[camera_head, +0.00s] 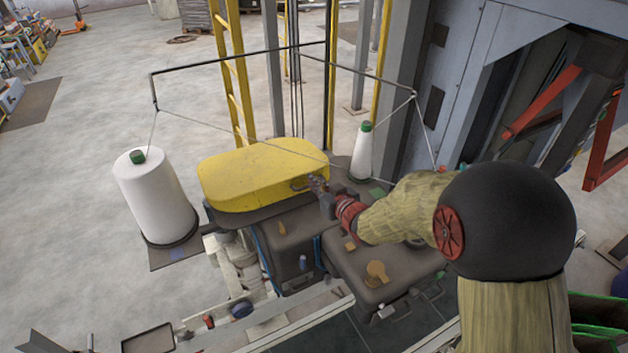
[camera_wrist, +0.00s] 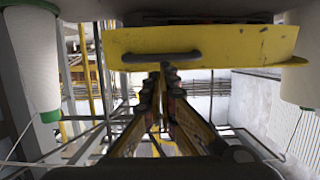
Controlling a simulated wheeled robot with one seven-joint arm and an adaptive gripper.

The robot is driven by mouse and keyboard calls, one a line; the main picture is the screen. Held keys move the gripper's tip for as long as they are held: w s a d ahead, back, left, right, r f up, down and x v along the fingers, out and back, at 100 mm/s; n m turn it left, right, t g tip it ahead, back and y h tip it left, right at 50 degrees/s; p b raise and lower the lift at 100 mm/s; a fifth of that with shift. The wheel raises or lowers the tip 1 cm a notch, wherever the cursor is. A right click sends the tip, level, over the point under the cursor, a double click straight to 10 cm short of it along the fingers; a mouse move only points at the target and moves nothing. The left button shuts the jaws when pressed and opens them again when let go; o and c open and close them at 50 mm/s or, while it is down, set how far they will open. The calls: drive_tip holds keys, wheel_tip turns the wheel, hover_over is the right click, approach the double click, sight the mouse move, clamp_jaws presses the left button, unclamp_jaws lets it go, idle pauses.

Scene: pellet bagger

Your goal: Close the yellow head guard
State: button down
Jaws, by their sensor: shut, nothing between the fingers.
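The yellow head guard (camera_head: 262,172) is a rounded lid lying flat on top of the dark sewing head (camera_head: 285,240), seen in the head view. A dark handle (camera_wrist: 153,57) shows on its front face in the wrist view, where the guard (camera_wrist: 225,44) fills the upper middle. My gripper (camera_head: 318,183) is at the guard's right end, close to the handle. Nothing shows between the fingers. I cannot tell whether the tips touch the handle.
A large white thread cone (camera_head: 155,195) stands left of the guard, and a smaller cone (camera_head: 361,155) stands behind my gripper. Threads run from both up to a thin black frame (camera_head: 240,59). A yellow ladder (camera_head: 234,70) rises behind. A grey machine cabinet (camera_head: 440,90) stands at right.

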drive_tip(key=f+b, duration=0.1)
drive_tip(key=f, duration=0.1)
drive_tip(key=s+f+b, duration=0.1)
drive_tip(key=f+b, duration=0.3)
drive_tip(key=f, duration=0.1)
drive_tip(key=shift+s+d, duration=0.35)
drive_tip(key=shift+r, duration=0.15)
